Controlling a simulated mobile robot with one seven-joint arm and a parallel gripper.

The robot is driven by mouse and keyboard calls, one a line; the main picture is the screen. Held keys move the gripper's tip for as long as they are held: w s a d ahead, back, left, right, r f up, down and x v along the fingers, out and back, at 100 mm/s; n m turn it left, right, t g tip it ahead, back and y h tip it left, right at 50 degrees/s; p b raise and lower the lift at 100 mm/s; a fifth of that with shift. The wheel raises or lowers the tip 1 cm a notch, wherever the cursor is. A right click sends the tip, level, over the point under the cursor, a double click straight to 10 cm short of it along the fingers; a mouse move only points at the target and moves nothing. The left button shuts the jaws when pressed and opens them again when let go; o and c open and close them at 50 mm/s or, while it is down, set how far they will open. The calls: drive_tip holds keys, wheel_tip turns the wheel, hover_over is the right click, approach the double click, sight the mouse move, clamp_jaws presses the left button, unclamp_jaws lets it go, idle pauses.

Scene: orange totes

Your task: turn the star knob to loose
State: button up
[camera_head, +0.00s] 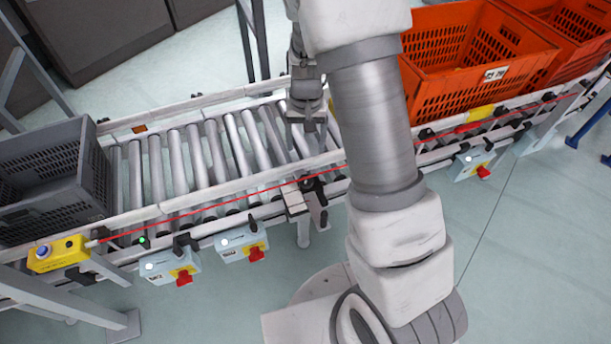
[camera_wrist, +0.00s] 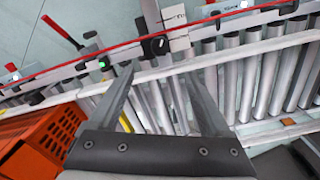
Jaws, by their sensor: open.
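The star knob, a small dark knob (camera_head: 311,184), sits on a metal bracket at the front rail of the roller conveyor. It also shows in the wrist view as a black round knob (camera_wrist: 157,46) with a light mark, beyond my fingertips. Its exact turn position is too small to read. My gripper (camera_head: 306,140) points down over the rollers, behind the knob and apart from it. In the wrist view my gripper (camera_wrist: 157,78) has its two fingers spread with nothing between them.
A grey crate (camera_head: 92,165) stands at the conveyor's left end. Orange totes (camera_head: 440,95) stand at the right. A red cord (camera_head: 230,207) runs along the front rail, above several grey boxes with red switches (camera_head: 257,253). The middle rollers (camera_head: 190,155) are bare.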

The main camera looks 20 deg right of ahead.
sight(306, 179)
wheel_tip(306, 179, down, 15)
drive_tip(key=b, duration=0.4)
drive_tip(key=shift+r, duration=0.15)
clamp_jaws()
